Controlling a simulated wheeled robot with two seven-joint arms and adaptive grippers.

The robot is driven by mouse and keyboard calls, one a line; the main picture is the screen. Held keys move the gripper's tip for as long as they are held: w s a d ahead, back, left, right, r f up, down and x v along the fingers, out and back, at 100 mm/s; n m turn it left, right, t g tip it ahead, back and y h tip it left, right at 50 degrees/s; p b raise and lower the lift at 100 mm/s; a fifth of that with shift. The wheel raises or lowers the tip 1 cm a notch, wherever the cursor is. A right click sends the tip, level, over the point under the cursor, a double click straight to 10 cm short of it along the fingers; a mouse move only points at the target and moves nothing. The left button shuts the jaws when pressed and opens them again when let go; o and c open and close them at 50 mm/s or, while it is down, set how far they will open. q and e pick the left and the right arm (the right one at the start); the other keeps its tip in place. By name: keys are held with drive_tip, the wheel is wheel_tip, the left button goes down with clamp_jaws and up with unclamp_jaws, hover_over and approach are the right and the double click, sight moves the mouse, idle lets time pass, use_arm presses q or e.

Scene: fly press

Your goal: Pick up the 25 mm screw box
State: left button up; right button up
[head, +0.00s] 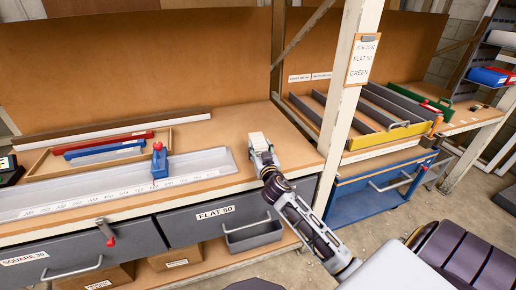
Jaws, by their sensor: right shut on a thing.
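My right gripper (262,154) is over the right part of the wooden bench top, its arm reaching in from the lower right. It is shut on a small pale box (257,140) with a greenish side, at its far end. The gripper hides part of the box, and no label or size can be read on it. I cannot tell whether the box touches the bench. My left gripper is not in view.
A long grey tray (90,198) with a scale and a blue block with a red knob (159,161) lies left of my gripper. Behind it is a wooden tray (40,163) with red and blue bars. A post (341,100) with a job card (363,60) stands to the right. Bare bench surrounds the gripper.

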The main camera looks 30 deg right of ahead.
sight(261, 146)
drive_tip(key=c, duration=0.5)
drive_tip(key=shift+r, duration=0.2)
drive_tip(key=shift+r+p, duration=0.35)
drive_tip(key=shift+r, duration=1.25)
drive_tip(key=shift+s+a, duration=0.1)
drive_tip(key=shift+s, duration=0.1)
drive_tip(key=shift+s+a, duration=0.25)
drive_tip(key=shift+s, duration=0.45)
use_arm(q)
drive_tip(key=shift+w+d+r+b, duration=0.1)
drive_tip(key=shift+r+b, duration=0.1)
drive_tip(key=shift+b, duration=0.2)
use_arm(e)
drive_tip(key=shift+v, duration=8.05)
